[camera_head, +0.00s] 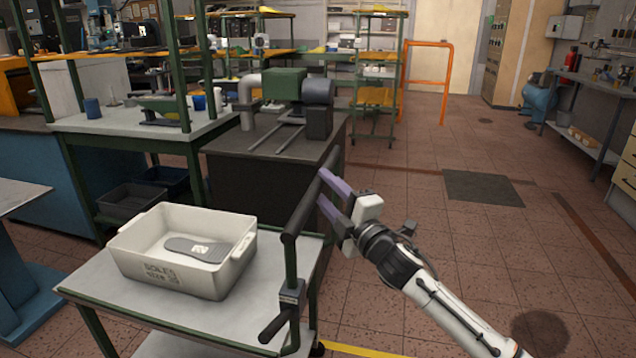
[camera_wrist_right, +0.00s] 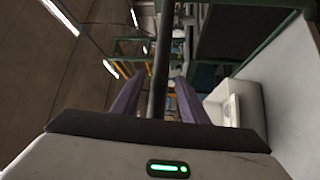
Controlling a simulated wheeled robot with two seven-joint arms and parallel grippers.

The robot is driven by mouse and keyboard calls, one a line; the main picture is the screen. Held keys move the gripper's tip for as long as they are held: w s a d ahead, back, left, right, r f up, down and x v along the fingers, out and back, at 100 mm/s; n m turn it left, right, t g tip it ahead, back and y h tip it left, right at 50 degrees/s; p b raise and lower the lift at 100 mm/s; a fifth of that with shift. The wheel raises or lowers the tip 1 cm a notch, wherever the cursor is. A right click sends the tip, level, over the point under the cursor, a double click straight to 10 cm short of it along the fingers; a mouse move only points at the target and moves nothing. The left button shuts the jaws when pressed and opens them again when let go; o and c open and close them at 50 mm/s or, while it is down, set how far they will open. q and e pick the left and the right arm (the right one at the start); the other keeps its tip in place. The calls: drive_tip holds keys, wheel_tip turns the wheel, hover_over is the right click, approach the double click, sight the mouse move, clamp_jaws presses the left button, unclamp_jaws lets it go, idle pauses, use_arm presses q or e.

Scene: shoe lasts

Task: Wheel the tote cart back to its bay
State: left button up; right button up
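The tote cart (camera_head: 110,275) stands at the lower left, with a pale top and green frame. A white tote (camera_head: 190,280) marked "SOLES" sits on it, holding a grey sole (camera_head: 195,247); the tote also shows in the right wrist view (camera_wrist_right: 252,98). The cart's dark push bar (camera_head: 305,203) rises at its right end. My right gripper (camera_head: 323,187) is at the bar's upper part. In the right wrist view the bar (camera_wrist_right: 160,75) runs between the two purple fingers, with gaps showing on both sides. My left gripper is out of view. A marked bay cannot be made out clearly.
A dark bench with a machine (camera_head: 285,85) stands just behind the cart. A green-framed workbench (camera_head: 130,125) is at the left. A yellow floor line (camera_head: 350,349) shows at the bottom. The tiled floor at the right is open, with a dark mat (camera_head: 485,187) and a side bench (camera_head: 590,95).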

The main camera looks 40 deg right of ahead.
drive_tip(key=shift+w+d+r, duration=0.1)
drive_tip(key=shift+w+r, duration=0.05)
drive_tip(key=shift+w, duration=0.75)
drive_tip(key=shift+w+d+r, duration=0.1)
drive_tip(key=shift+w, duration=0.8)
clamp_jaws()
